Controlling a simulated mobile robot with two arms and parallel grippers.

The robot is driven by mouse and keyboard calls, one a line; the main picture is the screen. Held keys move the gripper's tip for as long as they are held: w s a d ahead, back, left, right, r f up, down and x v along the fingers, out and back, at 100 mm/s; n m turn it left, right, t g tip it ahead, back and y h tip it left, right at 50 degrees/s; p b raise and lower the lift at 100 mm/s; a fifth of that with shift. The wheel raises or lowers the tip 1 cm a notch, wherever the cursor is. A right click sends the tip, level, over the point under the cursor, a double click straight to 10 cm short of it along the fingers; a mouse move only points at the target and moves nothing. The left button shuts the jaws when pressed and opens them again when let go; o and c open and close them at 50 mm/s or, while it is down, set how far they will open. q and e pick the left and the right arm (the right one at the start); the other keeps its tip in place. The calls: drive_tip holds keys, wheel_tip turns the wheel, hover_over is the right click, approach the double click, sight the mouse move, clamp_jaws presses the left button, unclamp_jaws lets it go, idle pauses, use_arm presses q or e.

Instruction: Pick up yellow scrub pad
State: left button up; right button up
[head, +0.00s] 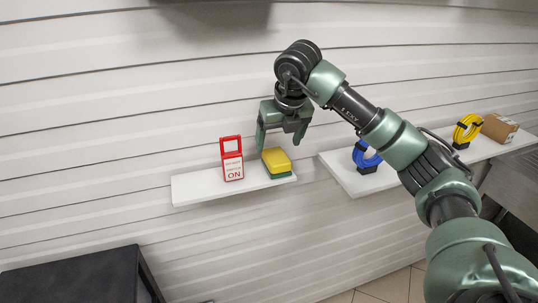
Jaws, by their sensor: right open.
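The yellow scrub pad (277,159) with a green underside lies on a white wall shelf (205,187), near the shelf's right end. My right gripper (279,143) is open just above the pad, fingers pointing down. Its left finger reaches close to the pad's upper left edge. I cannot tell whether it touches the pad. My left gripper is not in view.
A red and white tag-like block (232,159) marked ON stands just left of the pad. A second white shelf (345,176) to the right holds a blue coil (366,157), a yellow coil (467,129) and a cardboard box (500,128). A dark surface (75,277) is at lower left.

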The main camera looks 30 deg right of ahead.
sight(277, 154)
wheel_tip(277, 154, down, 3)
drive_tip(key=p, duration=0.2)
drive_tip(key=shift+w+d+f+p, duration=0.15)
drive_tip(key=shift+p, duration=0.25)
drive_tip(key=x, duration=0.2)
drive_tip(key=shift+w+f+p, duration=0.3)
drive_tip(key=shift+f, duration=0.25)
drive_tip(key=c, duration=1.3)
drive_tip(key=shift+c, duration=0.9)
drive_tip(key=shift+r, duration=0.35)
wheel_tip(277, 154, up, 9)
drive_tip(key=b, duration=0.3)
drive_tip(key=shift+w+f, duration=0.1)
drive_tip(key=shift+f, duration=0.1)
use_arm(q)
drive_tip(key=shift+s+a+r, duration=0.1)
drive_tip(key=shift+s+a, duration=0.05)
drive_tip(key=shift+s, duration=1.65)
use_arm(e)
drive_tip(key=shift+r, duration=0.45)
